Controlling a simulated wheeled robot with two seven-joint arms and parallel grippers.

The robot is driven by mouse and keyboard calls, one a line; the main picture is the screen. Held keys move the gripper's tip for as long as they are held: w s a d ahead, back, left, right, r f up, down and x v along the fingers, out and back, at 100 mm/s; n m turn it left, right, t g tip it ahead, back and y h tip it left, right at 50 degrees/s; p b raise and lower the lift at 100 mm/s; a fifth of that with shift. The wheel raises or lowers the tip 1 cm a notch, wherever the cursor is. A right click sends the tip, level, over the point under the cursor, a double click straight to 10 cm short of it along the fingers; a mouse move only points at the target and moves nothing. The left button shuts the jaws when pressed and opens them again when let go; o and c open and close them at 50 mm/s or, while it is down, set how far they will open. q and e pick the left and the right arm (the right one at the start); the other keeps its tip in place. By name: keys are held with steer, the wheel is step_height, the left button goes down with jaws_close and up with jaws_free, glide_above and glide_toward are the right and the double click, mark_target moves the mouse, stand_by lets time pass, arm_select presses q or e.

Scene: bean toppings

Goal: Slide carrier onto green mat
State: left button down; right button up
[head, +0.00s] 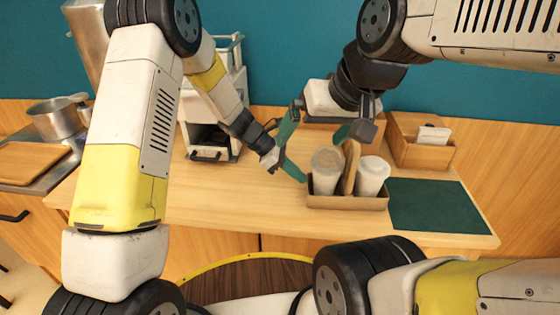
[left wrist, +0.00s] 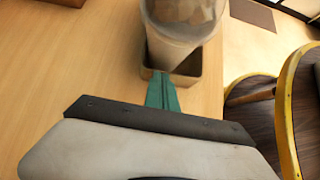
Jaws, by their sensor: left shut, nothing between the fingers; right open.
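The carrier (head: 347,202) is a brown open tray with two lidded cups and a wooden middle handle. It stands upright on the counter, its right end at the left edge of the dark green mat (head: 432,206); I cannot tell whether it overlaps the mat. My left gripper (head: 301,178) is shut and empty, its tips at the carrier's left end. In the left wrist view, the teal fingers (left wrist: 162,92) point at the carrier's end wall (left wrist: 184,79), seemingly touching or very close. My right gripper (head: 316,130) is open and empty, above and behind the carrier.
A wooden box (head: 422,143) with a white card stands behind the mat. A white coffee machine (head: 212,130) stands at the back left. A pot (head: 54,119) and a cutting board (head: 30,163) lie farther left. The mat is clear.

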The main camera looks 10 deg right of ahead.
mark_target(362, 163)
arm_select(q)
steer(key=s+d, duration=0.2)
steer(key=d, duration=0.6)
steer(key=s+d, duration=0.3)
steer(key=d, duration=0.6)
steer(key=s+d, duration=0.2)
steer(key=d, duration=0.7)
steer(key=shift+s+d, duration=0.2)
steer(key=shift+d, duration=0.05)
